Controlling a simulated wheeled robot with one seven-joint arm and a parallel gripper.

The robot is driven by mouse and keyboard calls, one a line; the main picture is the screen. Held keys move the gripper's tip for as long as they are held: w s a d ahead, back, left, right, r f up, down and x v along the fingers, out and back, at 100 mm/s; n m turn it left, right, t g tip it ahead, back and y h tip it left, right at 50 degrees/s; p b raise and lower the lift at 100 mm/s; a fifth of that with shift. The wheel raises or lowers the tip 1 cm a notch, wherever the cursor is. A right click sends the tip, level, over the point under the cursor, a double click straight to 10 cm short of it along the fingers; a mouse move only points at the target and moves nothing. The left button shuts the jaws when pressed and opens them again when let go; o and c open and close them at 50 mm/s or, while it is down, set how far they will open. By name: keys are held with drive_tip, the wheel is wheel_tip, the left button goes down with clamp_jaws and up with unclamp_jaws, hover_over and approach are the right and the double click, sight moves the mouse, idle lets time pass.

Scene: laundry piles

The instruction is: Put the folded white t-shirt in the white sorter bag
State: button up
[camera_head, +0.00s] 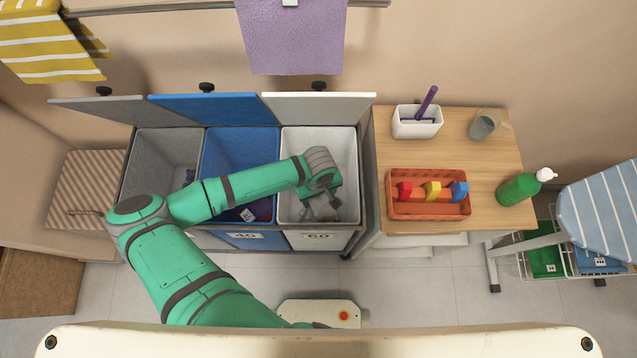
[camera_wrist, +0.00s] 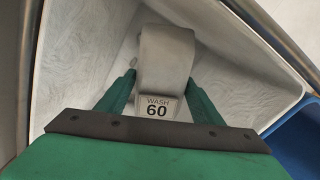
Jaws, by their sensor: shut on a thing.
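The white sorter bag (camera_head: 347,150) is the right-hand one of three open bags, with a "60" label on its front. My gripper (camera_head: 322,207) is down inside its opening. In the wrist view my gripper (camera_wrist: 160,80) is shut on the folded white t-shirt (camera_wrist: 166,52), which looks greyish in the shade and carries a "WASH 60" tag. The white walls of the bag (camera_wrist: 80,60) surround the shirt there. I cannot tell whether the shirt touches the bottom. In the head view the shirt is mostly hidden by my gripper and hard to tell apart.
The blue bag (camera_head: 240,150), labelled 40, adjoins on the left and holds dark cloth with a tag. The grey bag (camera_head: 165,155) is further left. A raised white lid (camera_head: 318,107) stands behind. A wooden table (camera_head: 455,160) with an orange tray (camera_head: 430,212) is close on the right.

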sight(319, 202)
wheel_tip(319, 202, down, 17)
drive_tip(key=shift+r, duration=0.1)
idle(0.5)
drive_tip(key=shift+f, duration=0.45)
drive_tip(key=shift+a+f, duration=0.1)
drive_tip(key=shift+f, duration=0.1)
drive_tip(key=o, duration=1.3)
drive_tip(key=shift+c, duration=0.2)
drive_tip(key=shift+s+d+r, duration=0.1)
drive_tip(key=shift+d+r, duration=0.1)
drive_tip(key=shift+r, duration=0.15)
wheel_tip(319, 202, up, 13)
drive_tip(key=shift+a+f, duration=0.1)
drive_tip(key=shift+f, duration=0.1)
